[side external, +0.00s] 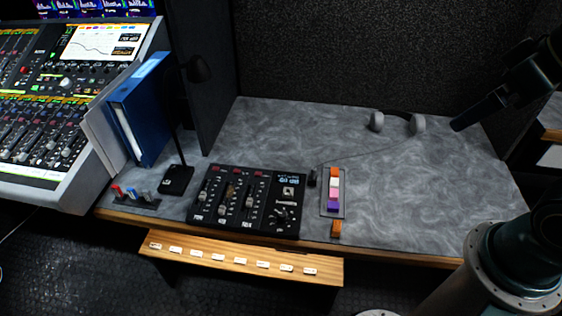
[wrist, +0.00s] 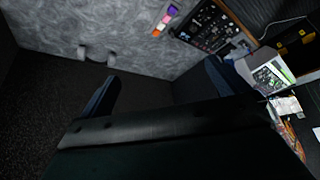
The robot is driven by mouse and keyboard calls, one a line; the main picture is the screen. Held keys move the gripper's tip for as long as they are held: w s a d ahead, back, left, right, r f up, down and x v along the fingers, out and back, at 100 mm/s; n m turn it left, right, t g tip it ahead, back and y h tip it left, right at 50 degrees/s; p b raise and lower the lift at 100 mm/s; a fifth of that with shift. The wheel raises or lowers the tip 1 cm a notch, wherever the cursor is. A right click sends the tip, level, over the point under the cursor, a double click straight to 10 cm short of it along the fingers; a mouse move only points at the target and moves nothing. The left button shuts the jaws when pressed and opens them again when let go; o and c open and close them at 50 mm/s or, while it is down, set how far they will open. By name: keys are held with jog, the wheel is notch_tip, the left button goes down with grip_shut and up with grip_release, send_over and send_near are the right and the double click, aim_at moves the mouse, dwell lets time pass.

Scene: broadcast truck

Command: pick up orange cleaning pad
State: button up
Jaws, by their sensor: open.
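A narrow grey tray (side external: 325,207) lies on the grey desk, right of the fader panel. It holds a row of small pads: orange (side external: 334,172) at the far end, then white, pink and purple (side external: 333,206). A separate orange piece (side external: 336,229) sits by the desk's front edge; I cannot tell which orange item is the cleaning pad. In the wrist view the row shows at the top, with its orange pad (wrist: 155,33) nearest the gripper. My gripper (side external: 457,125) is open and empty, high at the right, well apart from the tray. Its fingers also show in the wrist view (wrist: 163,84).
Grey headphones (side external: 398,121) lie at the back of the desk. The fader panel (side external: 247,201), a black lamp (side external: 177,178) and a blue binder (side external: 142,108) stand left of the tray.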

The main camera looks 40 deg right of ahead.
jog(key=c, duration=1.2)
jog(key=shift+o, duration=0.2)
jog(key=m+g, duration=0.6)
jog(key=m, duration=0.3)
send_over(336, 226)
notch_tip(336, 226, down, 27)
jog(key=shift+f, duration=0.15)
jog(key=shift+f, duration=0.15)
jog(key=shift+f, duration=4.15)
